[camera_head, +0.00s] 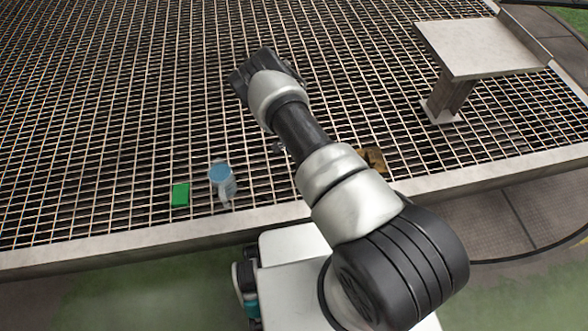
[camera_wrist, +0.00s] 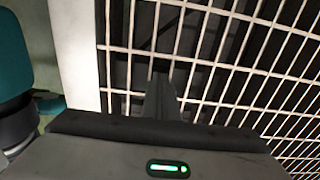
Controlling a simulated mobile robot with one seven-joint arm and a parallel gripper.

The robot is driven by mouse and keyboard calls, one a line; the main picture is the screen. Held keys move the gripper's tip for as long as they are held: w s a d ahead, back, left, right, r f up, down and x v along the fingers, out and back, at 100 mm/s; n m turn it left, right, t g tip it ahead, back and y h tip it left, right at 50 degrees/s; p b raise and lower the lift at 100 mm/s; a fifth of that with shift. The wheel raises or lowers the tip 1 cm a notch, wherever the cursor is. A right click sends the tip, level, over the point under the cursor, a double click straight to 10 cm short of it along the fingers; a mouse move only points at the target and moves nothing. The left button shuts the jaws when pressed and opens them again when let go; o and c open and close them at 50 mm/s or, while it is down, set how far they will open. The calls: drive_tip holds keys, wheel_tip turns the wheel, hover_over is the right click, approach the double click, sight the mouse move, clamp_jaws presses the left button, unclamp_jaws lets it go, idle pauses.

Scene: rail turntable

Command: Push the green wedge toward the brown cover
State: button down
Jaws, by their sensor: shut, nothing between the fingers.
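The green wedge (camera_head: 180,195) lies on the metal grating near its front edge, at the lower left of the head view. The brown cover (camera_head: 374,160) lies on the grating to the right, partly hidden behind my arm. My gripper (camera_wrist: 161,90) shows in the wrist view, shut and empty, with its fingers over the grating near the pale edge beam. In the head view my arm hides most or all of the gripper. Neither the wedge nor the cover shows in the wrist view.
A mug with a blue top (camera_head: 221,180) stands just right of the wedge, between it and the cover. A small greyish thing (camera_head: 279,147) beside my arm is unclear. A pale raised table (camera_head: 480,48) stands at the upper right. The grating left of the wedge is clear.

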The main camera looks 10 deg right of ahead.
drive_tip(key=shift+d, duration=0.5)
drive_tip(key=shift+a, duration=0.1)
